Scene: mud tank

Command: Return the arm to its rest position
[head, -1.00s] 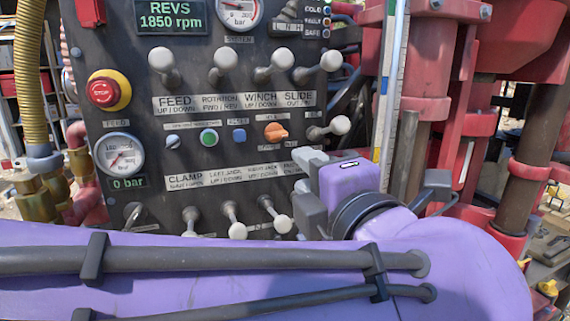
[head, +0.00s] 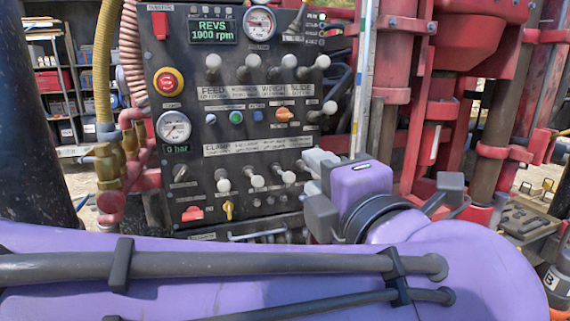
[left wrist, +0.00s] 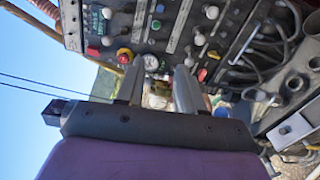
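My left arm crosses the bottom of the head view from the left, purple with dark cables. Its left gripper (head: 312,185) is in front of the lower right part of the black control panel (head: 190,90) and hides some of it. In the left wrist view the two grey fingers of the left gripper (left wrist: 158,88) stand apart with nothing between them. The panel shows behind them there. I cannot tell the exact distance from the fingers to the panel. My right gripper is in neither view.
The panel carries several white-knobbed levers (head: 250,70), a red stop button (head: 168,81), gauges and a screen reading 1900 rpm. Red machine columns (head: 395,70) stand right of it. Yellow and pink hoses (head: 105,50) and shelves (head: 55,80) are at the left.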

